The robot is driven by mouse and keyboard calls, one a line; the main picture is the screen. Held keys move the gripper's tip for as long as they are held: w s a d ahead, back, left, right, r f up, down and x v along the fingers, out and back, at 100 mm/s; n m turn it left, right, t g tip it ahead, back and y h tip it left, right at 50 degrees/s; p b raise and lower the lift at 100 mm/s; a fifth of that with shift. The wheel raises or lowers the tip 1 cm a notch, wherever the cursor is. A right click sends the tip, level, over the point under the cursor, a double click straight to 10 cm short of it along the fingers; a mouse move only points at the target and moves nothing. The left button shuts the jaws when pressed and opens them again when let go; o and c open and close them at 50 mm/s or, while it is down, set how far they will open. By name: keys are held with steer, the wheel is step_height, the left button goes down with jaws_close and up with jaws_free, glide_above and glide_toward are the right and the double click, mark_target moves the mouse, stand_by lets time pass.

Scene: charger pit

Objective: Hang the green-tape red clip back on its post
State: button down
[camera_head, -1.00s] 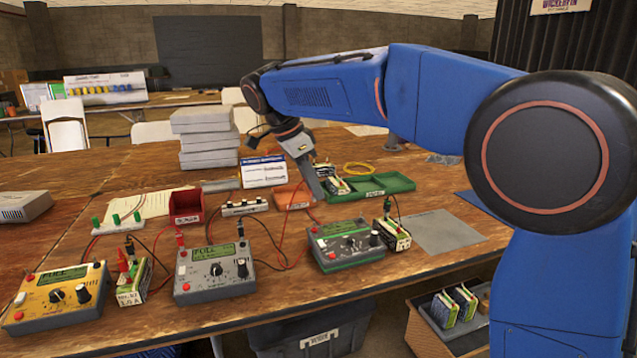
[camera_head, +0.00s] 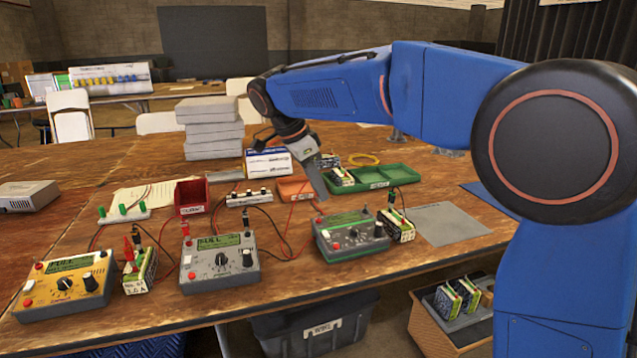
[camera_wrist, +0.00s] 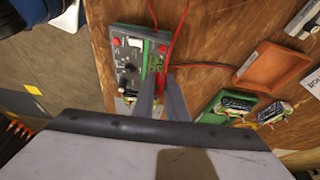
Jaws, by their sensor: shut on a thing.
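The green-trimmed charger (camera_head: 350,235) stands right of centre on the bench; it also shows in the wrist view (camera_wrist: 135,65). My gripper (camera_head: 323,196) points down just behind it in the head view. In the wrist view my gripper's fingers (camera_wrist: 161,98) are shut, with a red piece (camera_wrist: 161,106), seemingly the red clip, between them. A red lead (camera_wrist: 171,45) runs up from there. The fingers overlap the charger's edge, and I cannot tell whether they touch it. Red spots show on the charger's face, and I cannot tell which is the post. The green tape is not clear.
A battery pack (camera_head: 397,225) stands right of the charger. The grey charger (camera_head: 219,262) and yellow charger (camera_head: 66,285) stand left. An orange tray (camera_head: 294,188) and green tray (camera_head: 400,176) lie behind. Loose leads cross the bench. A grey mat (camera_head: 446,225) is clear.

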steer(key=shift+f, duration=2.15)
steer(key=shift+f, duration=0.25)
stand_by(0.5)
steer(key=c, duration=1.7)
jaws_free()
steer(key=shift+o, duration=1.1)
steer(key=shift+r, duration=0.1)
steer(key=shift+r, duration=3.7)
